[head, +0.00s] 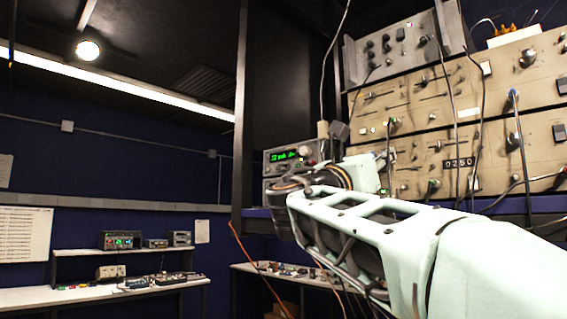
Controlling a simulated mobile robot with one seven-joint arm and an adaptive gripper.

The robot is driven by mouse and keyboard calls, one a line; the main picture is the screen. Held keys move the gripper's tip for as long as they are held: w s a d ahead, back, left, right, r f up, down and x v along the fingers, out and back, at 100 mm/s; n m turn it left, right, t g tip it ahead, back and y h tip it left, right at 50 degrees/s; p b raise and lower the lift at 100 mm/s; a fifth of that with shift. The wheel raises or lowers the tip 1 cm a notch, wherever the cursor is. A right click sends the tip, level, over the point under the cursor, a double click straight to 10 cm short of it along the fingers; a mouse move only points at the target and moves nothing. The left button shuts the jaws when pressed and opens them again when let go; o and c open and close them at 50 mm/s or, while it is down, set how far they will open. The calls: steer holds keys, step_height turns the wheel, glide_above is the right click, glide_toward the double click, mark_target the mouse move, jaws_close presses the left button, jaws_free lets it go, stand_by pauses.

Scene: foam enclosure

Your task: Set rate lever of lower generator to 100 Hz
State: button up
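Two wide beige generator panels are stacked at the right. The upper panel (405,102) and the lower panel (421,146), which has a "0250"-like label, carry knobs, small levers and plugged cables. I take the lower panel as the lower generator. Its rate lever and the 100 Hz mark are too small to pick out. My pale green arm crosses the lower right and hides part of the shelf below the panels. The end of my arm, with a pale block at my gripper (383,165), is in front of the lower panel's left end. Its fingers cannot be made out, nor any contact.
A grey unit (398,47) sits on top of the stack. Cables (519,150) hang across the panels. A dark post (239,120) stands left. Benches with small devices (121,240) are far off.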

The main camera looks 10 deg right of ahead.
steer(key=v, duration=0.7)
stand_by(0.3)
steer(key=shift+s+a+f, duration=0.1)
steer(key=shift+a+f, duration=0.05)
steer(key=shift+a, duration=0.15)
